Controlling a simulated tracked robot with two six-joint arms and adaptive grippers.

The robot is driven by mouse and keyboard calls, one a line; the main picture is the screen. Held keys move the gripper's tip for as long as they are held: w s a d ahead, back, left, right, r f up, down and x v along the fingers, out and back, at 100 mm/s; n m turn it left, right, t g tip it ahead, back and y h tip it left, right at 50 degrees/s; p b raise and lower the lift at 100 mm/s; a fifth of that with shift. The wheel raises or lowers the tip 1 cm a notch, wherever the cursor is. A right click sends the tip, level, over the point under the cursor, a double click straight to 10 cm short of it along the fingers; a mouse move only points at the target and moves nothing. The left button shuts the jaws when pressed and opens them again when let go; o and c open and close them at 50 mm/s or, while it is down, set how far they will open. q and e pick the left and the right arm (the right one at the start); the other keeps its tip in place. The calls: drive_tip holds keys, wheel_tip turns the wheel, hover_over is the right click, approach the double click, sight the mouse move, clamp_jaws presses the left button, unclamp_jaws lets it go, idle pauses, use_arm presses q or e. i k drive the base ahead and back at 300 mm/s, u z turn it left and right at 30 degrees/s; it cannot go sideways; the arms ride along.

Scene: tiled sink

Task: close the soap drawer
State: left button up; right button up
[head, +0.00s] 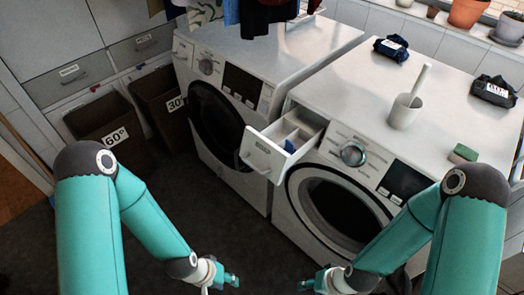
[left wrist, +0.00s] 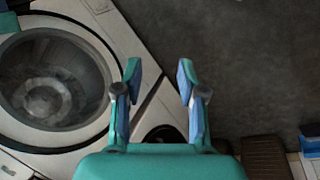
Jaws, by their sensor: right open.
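The soap drawer (head: 262,156) is pulled out of the upper left corner of the right washing machine (head: 330,160) in the head view. Its white front has a handle, and a bit of blue shows inside its compartments. My left gripper (head: 230,281) is low in front of the machines, below and apart from the drawer. In the left wrist view my left gripper (left wrist: 159,72) is open with nothing between its fingers. My right gripper (head: 308,284) is open and low in front of the right machine, apart from the drawer. The drawer cannot be made out in the left wrist view.
The left washing machine (head: 215,110) stands beside the right one. Brown laundry bins (head: 105,122) stand at left. The dark floor (head: 190,200) before the machines is clear.

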sight(263, 152)
drive_tip(key=k, duration=1)
drive_tip(key=z, duration=1.15)
drive_tip(key=k, duration=0.7)
drive_tip(key=u, duration=1.1)
drive_tip(key=i, duration=1)
drive_tip(key=z, duration=0.1)
